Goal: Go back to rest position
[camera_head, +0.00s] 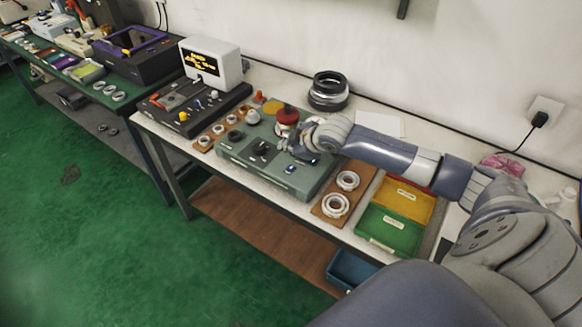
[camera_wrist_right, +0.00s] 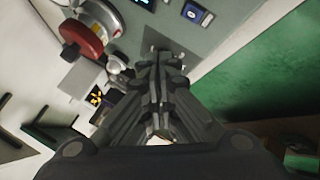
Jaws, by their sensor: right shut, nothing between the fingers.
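My right arm reaches in from the right in the head view, and my right gripper (camera_head: 288,148) hangs over the grey-green machine panel (camera_head: 305,182). In the right wrist view the gripper (camera_wrist_right: 158,62) has its fingers together with nothing between them, above the panel (camera_wrist_right: 215,40). A red round part (camera_head: 287,115) on the machine stands just beyond the gripper. It also shows in the right wrist view (camera_wrist_right: 82,42), left of the fingers. My left gripper is not in view.
A wooden board (camera_head: 328,221) with two bearing rings lies right of the machine. Beside it are a green bin (camera_head: 390,236) and a yellow bin (camera_head: 405,205). Stacked dark rings (camera_head: 328,100) stand behind. A white monitor (camera_head: 212,64) is at the left. Green floor is open in front.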

